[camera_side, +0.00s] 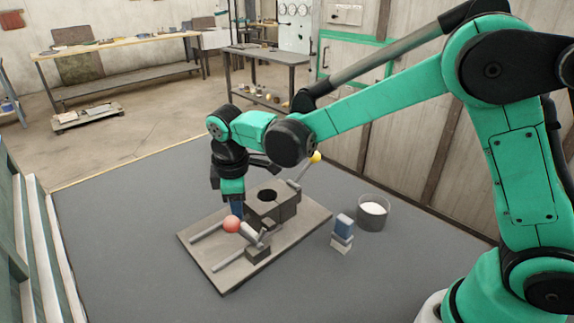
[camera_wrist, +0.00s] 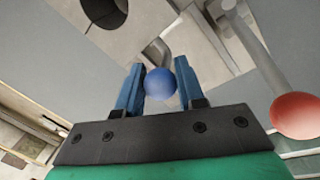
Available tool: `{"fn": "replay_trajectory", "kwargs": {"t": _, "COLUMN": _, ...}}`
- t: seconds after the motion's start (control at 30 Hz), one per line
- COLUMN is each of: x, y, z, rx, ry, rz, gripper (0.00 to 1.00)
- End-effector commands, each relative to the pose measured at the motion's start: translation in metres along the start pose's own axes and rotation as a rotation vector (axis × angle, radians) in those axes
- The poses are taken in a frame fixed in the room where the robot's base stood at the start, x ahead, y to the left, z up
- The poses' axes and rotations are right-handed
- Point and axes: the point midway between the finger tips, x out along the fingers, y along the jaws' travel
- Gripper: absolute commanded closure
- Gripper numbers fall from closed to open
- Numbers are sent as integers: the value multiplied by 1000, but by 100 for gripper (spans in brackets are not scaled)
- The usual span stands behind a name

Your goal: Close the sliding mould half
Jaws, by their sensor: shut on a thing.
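The mould (camera_side: 285,206), a grey block with a round dark opening on top, stands on a flat base plate (camera_side: 225,278). In the wrist view the mould (camera_wrist: 135,30) with its dark hole is at the upper left. I cannot tell whether its halves touch. My gripper (camera_side: 236,208) points down at the mould's left side. In the wrist view its blue fingers (camera_wrist: 159,88) are shut on a blue ball knob (camera_wrist: 161,83), with a grey curved stem behind it. The knob is hidden in the side view.
A red ball (camera_side: 232,224) sits on a grey rod near my gripper; it also shows in the wrist view (camera_wrist: 297,115). A yellow knob (camera_side: 315,157) is on a lever behind the mould. A glass of white material (camera_side: 373,211) and stacked blocks (camera_side: 343,230) stand right.

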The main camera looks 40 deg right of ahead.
Motion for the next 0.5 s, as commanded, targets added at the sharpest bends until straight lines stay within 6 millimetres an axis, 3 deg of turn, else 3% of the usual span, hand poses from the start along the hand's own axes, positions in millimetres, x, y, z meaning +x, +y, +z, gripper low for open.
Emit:
{"fn": "replay_trajectory", "kwargs": {"t": 0.07, "x": 1, "y": 4, "z": 5, "rx": 9, "ry": -15, "rz": 7, "gripper": 100}}
{"fn": "replay_trajectory", "kwargs": {"t": 0.1, "x": 1, "y": 4, "z": 5, "rx": 9, "ry": -16, "rz": 8, "gripper": 55}}
{"fn": "replay_trajectory", "kwargs": {"t": 0.17, "x": 1, "y": 4, "z": 5, "rx": 9, "ry": -15, "rz": 7, "gripper": 38}}
{"fn": "replay_trajectory", "kwargs": {"t": 0.5, "x": -2, "y": 2, "z": 3, "rx": 6, "ry": -11, "rz": 5, "gripper": 36}}
